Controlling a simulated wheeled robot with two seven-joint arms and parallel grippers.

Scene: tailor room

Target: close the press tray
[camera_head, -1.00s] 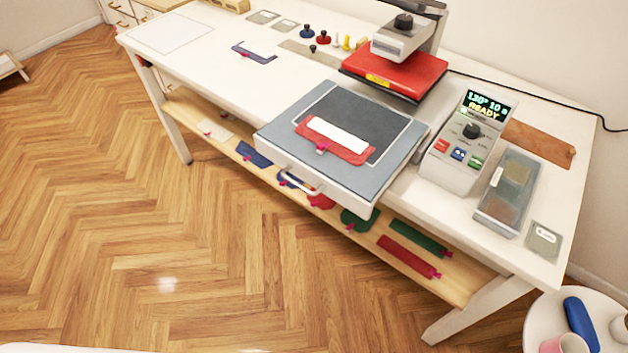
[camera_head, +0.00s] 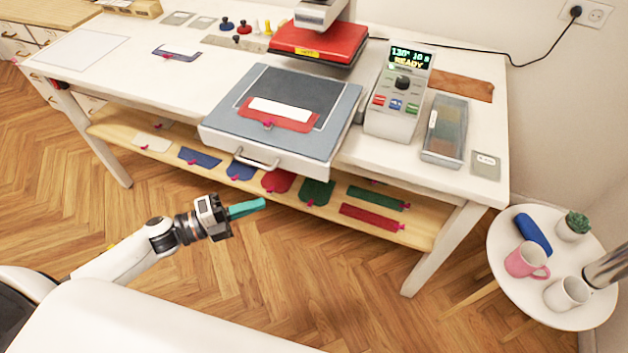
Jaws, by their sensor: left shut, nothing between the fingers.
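The press tray (camera_head: 338,137) is a grey drawer pulled out past the table's front edge, with a metal handle (camera_head: 256,160) on its front. A red piece (camera_head: 292,122) with a white strip (camera_head: 280,108) lies on its dark pad. The red press head (camera_head: 318,43) is raised behind the tray. My left gripper (camera_head: 250,208), with teal fingers, is shut and empty. It is in front of the table, below the handle in the picture and apart from it. My right gripper is out of view; a grey metal part shows at the right edge.
The control box (camera_head: 392,120) reads READY on the table right of the tray. Coloured pieces lie on the lower shelf (camera_head: 115,128). A round side table (camera_head: 508,282) with two mugs, a blue case and a plant stands at right. Open floor lies in front.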

